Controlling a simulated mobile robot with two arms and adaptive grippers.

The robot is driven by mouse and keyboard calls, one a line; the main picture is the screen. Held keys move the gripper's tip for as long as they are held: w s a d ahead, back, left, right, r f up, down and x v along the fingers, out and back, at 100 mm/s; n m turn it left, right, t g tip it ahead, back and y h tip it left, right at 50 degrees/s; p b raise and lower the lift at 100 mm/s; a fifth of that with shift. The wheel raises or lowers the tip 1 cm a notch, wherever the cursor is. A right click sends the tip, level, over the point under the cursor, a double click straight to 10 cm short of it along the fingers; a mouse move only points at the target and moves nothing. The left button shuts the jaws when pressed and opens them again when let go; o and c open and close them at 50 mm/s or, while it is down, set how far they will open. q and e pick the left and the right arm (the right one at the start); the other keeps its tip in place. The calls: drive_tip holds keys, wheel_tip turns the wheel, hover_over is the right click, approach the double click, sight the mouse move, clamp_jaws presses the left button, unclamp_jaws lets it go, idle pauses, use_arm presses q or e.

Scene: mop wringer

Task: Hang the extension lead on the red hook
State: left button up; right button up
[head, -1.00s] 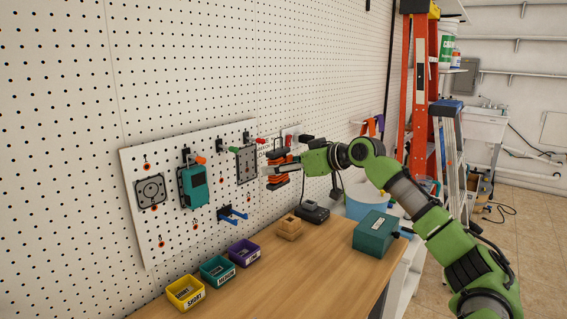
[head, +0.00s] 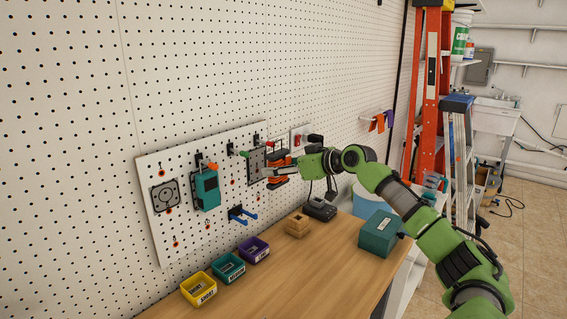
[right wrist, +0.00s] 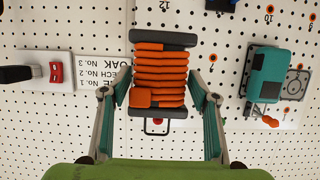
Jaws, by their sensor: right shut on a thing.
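The extension lead (head: 279,169) is orange cable wound on a dark frame. My right gripper (right wrist: 158,82) is shut on it, one finger at each side, in front of the pegboard. In the right wrist view the lead (right wrist: 160,68) fills the middle, between the fingers. The red hook (right wrist: 157,121) shows just past the lead's lower bar in that view, apart from it in the picture. In the head view the red hook's tip (head: 270,143) is just above the lead. Depth between lead and hook is hard to tell. My left gripper is not in view.
A teal device (head: 206,188) hangs left of a green hook (head: 244,154); a blue double hook (head: 243,216) sits lower. A drill (head: 322,207) stands on the bench right of the board. Coloured bins (head: 228,267) line the bench, with bare wood in front.

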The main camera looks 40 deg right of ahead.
sight(257, 165)
drive_tip(key=shift+w+a+r+p, duration=0.1)
drive_tip(key=shift+w+r+p, duration=0.05)
drive_tip(key=shift+w+p, duration=0.55)
drive_tip(key=shift+w+a+r+p, duration=0.1)
drive_tip(key=shift+w+r+p, duration=0.05)
drive_tip(key=shift+w+p, duration=0.55)
drive_tip(key=shift+p+x, duration=0.65)
drive_tip(key=shift+x, duration=0.95)
drive_tip(key=o, duration=1.2)
drive_tip(key=shift+o, duration=0.2)
drive_tip(key=shift+f, duration=0.15)
drive_tip(key=shift+s, duration=0.15)
